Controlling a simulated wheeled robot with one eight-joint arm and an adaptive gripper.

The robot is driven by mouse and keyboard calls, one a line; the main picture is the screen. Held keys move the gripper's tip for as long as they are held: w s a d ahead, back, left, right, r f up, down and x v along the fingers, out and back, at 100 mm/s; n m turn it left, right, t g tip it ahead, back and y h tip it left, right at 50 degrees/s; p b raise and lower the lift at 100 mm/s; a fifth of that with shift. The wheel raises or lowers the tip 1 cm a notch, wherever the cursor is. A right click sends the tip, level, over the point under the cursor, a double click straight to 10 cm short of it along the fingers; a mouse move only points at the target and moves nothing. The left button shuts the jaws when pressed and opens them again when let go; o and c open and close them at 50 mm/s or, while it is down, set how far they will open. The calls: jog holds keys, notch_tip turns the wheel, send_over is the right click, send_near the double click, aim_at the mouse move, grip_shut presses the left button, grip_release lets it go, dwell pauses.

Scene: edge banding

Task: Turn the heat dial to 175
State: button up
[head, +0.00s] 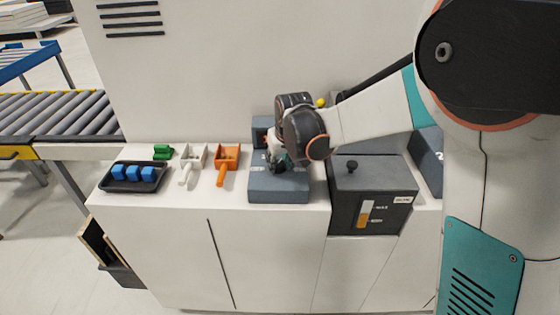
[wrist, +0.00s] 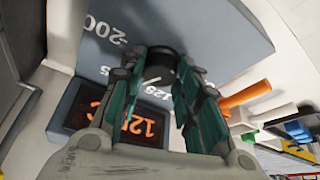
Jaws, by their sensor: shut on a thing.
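The heat dial (wrist: 162,62) is a dark round knob on a blue-grey control box (head: 280,190). My gripper (wrist: 158,78) is shut on the dial, with a teal finger on either side. Printed marks 200 and 125 show on the panel around it, and another mark is partly hidden. A short white line by the dial lies toward the 125 mark. A dark display (wrist: 115,128) shows orange digits that appear to read 125, partly covered by a finger. In the head view my gripper (head: 279,165) is over the box and hides the dial.
Left of the box are an orange scoop-like tool (head: 227,160), a white one (head: 190,162), a green block (head: 163,152) and a dark tray (head: 118,186) with blue blocks. A dark grey bin unit (head: 365,185) with a black knob stands close on the right.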

jog(key=shift+m, duration=0.6)
jog(key=o, duration=1.1)
jog(key=shift+c, duration=0.2)
jog(key=a+v, duration=0.1)
jog(key=v, duration=0.6)
jog(key=shift+d+r, duration=0.25)
jog(key=shift+d, duration=0.1)
jog(key=shift+s, duration=0.15)
